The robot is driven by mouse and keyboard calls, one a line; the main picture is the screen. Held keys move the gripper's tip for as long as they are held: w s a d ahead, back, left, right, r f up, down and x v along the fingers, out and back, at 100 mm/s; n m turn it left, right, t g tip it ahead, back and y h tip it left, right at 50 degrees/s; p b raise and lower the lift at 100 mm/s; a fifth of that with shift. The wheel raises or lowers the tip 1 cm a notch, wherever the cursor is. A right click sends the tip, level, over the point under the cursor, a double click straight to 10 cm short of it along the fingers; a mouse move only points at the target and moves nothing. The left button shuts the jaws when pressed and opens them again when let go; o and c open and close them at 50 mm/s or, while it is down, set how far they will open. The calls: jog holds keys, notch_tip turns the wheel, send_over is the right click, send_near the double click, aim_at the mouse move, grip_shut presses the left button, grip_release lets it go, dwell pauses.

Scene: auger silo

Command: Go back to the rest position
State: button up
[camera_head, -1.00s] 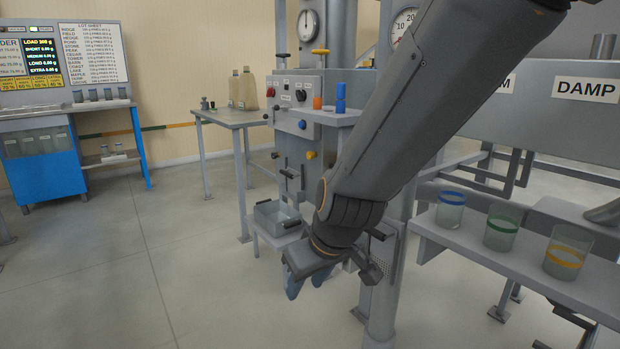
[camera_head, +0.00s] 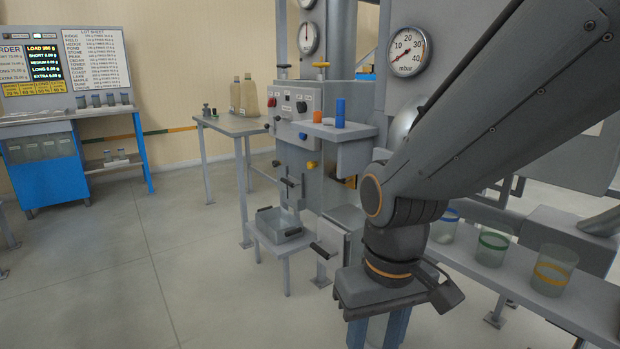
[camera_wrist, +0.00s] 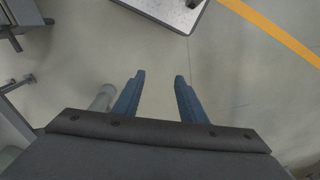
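My gripper (camera_head: 378,330) hangs below my wrist at the lower middle of the head view, pointing down, in front of the grey machine (camera_head: 300,150). In the wrist view its two blue fingers (camera_wrist: 158,95) stand apart with bare floor between them. It is open and holds nothing. My arm slants from the upper right and hides part of the machine and the shelf behind it.
Jars with blue (camera_head: 446,225), green (camera_head: 494,245) and orange (camera_head: 552,270) bands stand on the right shelf (camera_head: 590,297). A side table (camera_head: 232,124) and blue bench (camera_head: 45,180) stand left. The left floor is clear.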

jog(key=s+d+r+m+p, duration=0.1)
jog(key=d+r+m+p, duration=0.2)
jog(key=d+r+p, duration=0.7)
notch_tip(320, 180, up, 2)
jog(key=p, duration=0.6)
jog(key=shift+s, duration=0.1)
dwell(1.3)
